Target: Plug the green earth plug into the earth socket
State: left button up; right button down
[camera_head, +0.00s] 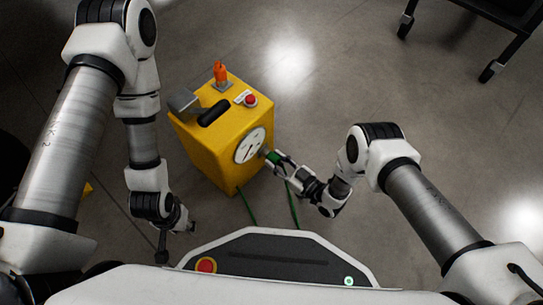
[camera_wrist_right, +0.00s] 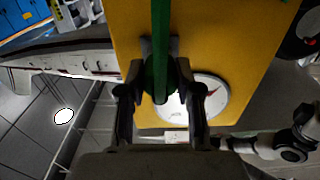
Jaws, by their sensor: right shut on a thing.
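The green earth plug (camera_head: 273,156) is between the fingers of my right gripper (camera_head: 278,160), close against the right side of the yellow box (camera_head: 205,148), beside the white dial. In the right wrist view my right gripper (camera_wrist_right: 160,90) is shut on the green plug (camera_wrist_right: 157,78), and its green cable (camera_wrist_right: 160,30) runs up the picture. The earth socket is hidden behind the plug and fingers, so I cannot tell whether the plug is inside it. My left gripper (camera_head: 177,230) is low at the left, away from the box; its fingers are too small to read.
The box carries a white dial (camera_head: 250,146), an orange part (camera_head: 220,73), a red button (camera_head: 250,100) and a black handle (camera_head: 214,112). Green cable (camera_head: 293,205) hangs down near the right gripper. A dark wheeled cart (camera_head: 490,30) stands far right. Floor between is clear.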

aim_at(278, 163)
jog(key=shift+s+d+p, duration=0.3)
jog(key=shift+s+d, duration=0.1)
jog(key=shift+d, duration=0.15)
jog(key=shift+p+v, duration=0.45)
jog(key=shift+v, duration=1)
